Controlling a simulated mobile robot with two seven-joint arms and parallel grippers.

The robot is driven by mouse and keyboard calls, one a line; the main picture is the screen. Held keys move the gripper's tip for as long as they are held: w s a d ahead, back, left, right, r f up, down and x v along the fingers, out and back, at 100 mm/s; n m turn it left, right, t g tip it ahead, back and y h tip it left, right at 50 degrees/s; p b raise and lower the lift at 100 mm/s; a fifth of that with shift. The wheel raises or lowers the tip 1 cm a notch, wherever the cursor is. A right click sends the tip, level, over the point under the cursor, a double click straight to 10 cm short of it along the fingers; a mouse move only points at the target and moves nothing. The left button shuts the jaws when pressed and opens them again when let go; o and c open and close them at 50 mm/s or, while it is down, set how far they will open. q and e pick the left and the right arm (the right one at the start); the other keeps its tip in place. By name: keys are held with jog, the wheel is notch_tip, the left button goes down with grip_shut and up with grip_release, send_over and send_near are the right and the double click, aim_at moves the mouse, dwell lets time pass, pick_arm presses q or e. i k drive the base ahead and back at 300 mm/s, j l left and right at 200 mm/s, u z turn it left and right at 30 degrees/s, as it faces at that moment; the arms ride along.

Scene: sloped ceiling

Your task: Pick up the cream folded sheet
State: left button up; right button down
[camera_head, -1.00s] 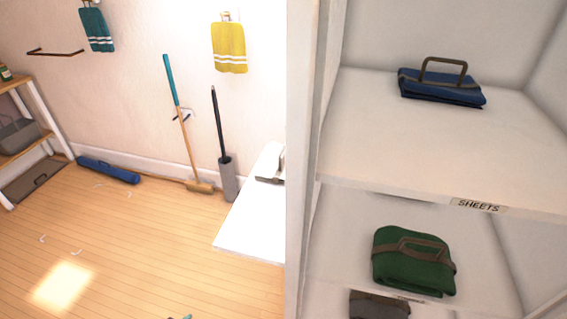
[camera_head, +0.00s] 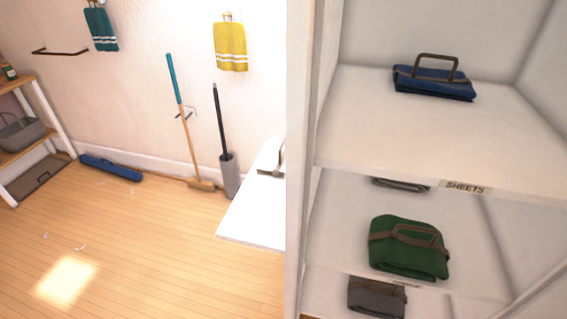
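I see no cream folded sheet in the head view. A white shelf (camera_head: 345,125) on the right has a label reading SHEETS (camera_head: 465,188) on its front edge. A blue folded bundle with a brown handle (camera_head: 433,82) lies on that shelf. A green folded bundle with a brown strap (camera_head: 408,250) lies on the shelf below. A grey folded bundle (camera_head: 376,297) lies lower still, partly cut off by the frame. Neither gripper shows in the view.
A white upright panel (camera_head: 300,150) divides the shelves from the room. A white surface (camera_head: 250,212) juts out left of it. A broom (camera_head: 190,140), a grey holder (camera_head: 229,176) and a blue roll (camera_head: 110,168) are along the wall. The wooden floor (camera_head: 160,250) is mostly clear.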

aim_at(272, 163)
jog(key=k, duration=0.5)
jog(key=z, duration=2.1)
jog(key=k+j, duration=0.1)
jog(key=j, duration=0.6)
jog(key=k+j, duration=0.1)
jog(key=j, duration=0.55)
jog(key=k+j, duration=0.1)
jog(key=j, duration=1.3)
jog(key=k+j, duration=0.15)
jog(key=j, duration=0.5)
jog(key=i+j, duration=0.15)
